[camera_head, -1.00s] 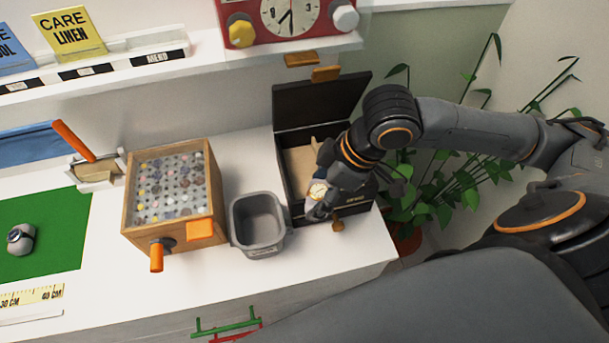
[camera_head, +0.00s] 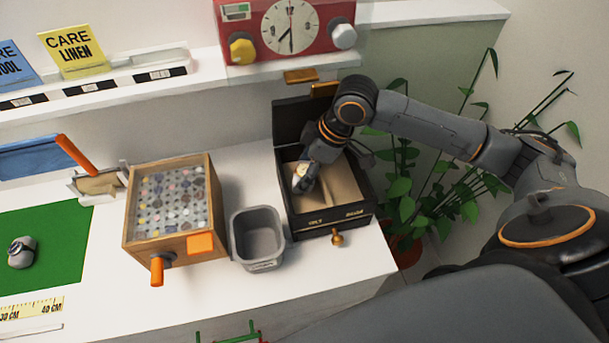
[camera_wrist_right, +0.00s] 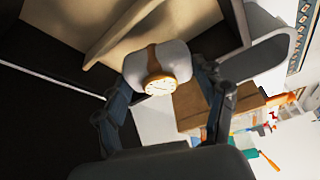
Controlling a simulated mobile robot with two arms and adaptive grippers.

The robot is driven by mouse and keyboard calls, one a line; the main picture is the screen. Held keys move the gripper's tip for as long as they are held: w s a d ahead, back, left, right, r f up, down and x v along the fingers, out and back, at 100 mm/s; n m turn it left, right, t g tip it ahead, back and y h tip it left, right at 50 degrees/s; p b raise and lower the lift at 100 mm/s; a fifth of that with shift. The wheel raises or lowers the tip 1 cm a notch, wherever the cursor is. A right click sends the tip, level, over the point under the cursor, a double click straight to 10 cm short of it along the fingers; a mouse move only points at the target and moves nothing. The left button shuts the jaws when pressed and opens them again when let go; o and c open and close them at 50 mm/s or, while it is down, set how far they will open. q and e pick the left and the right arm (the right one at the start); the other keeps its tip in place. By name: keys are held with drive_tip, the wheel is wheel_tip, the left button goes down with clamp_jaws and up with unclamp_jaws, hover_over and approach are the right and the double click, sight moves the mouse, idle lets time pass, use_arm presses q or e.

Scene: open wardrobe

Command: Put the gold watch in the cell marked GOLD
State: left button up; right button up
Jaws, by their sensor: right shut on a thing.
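The gold watch (camera_head: 301,171) has a round pale dial with a gold rim and sits on a white cushion. My right gripper (camera_head: 306,178) is shut on it, over the left part of the open black box (camera_head: 297,229). In the right wrist view the watch (camera_wrist_right: 160,84) is between my two fingers, with a brown strap around the cushion. I cannot tell if the cushion touches the box floor. My left gripper is out of view.
A grey bin (camera_head: 258,240) stands just left of the box, and a wooden case (camera_head: 170,249) with a clear top is beyond it. A silver-looking watch (camera_head: 20,252) lies on a green mat (camera_head: 60,230). A small brass knob (camera_head: 337,238) is at the box front. The box lid stands open behind.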

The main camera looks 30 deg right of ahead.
wheel_tip(320, 180, down, 3)
drive_tip(key=shift+s+r, duration=0.1)
drive_tip(key=shift+r, duration=0.05)
drive_tip(key=shift+w+f+p, duration=0.25)
drive_tip(key=shift+f+p, duration=0.15)
drive_tip(key=shift+p, duration=0.05)
drive_tip(key=shift+f, duration=0.1)
drive_tip(key=o, duration=1.2)
drive_tip(key=b+v, duration=0.1)
drive_tip(key=v, duration=1.1)
